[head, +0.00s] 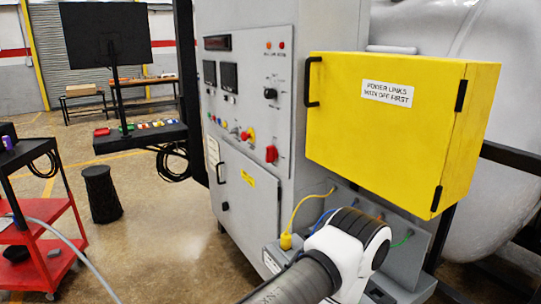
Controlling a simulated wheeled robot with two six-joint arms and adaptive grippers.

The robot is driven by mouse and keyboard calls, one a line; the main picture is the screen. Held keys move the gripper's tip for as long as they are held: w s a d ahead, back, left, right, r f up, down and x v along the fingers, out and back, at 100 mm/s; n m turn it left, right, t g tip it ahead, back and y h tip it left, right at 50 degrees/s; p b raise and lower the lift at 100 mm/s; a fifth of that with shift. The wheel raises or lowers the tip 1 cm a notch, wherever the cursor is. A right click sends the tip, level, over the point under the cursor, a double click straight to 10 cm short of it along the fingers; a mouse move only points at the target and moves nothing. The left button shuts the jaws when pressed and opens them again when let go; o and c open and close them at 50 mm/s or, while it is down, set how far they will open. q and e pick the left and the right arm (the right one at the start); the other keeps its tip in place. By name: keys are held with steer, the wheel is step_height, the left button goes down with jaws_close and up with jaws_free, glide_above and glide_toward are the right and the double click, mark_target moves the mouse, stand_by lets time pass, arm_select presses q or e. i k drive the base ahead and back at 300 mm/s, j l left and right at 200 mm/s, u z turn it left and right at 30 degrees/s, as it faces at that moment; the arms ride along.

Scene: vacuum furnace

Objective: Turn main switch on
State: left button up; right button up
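The grey control cabinet's panel (290,72) faces me in the middle of the head view. A red rotary switch (271,153) sits low on its right side; its label is too small to read, so I cannot confirm it is the main switch. A red knob with yellow (247,135) is to its left, and a black rotary knob (270,93) is higher up. One of my arms, white and dark grey, reaches in from the bottom, below the panel. Neither gripper shows.
A yellow box (340,124) with a black handle juts out right of the panel. Below it, yellow, blue and green cables plug into a grey housing. A monitor stand (108,35) and red cart (60,232) stand left.

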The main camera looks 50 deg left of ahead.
mark_target(272, 153)
steer(key=u, duration=1.65)
steer(key=z, duration=0.25)
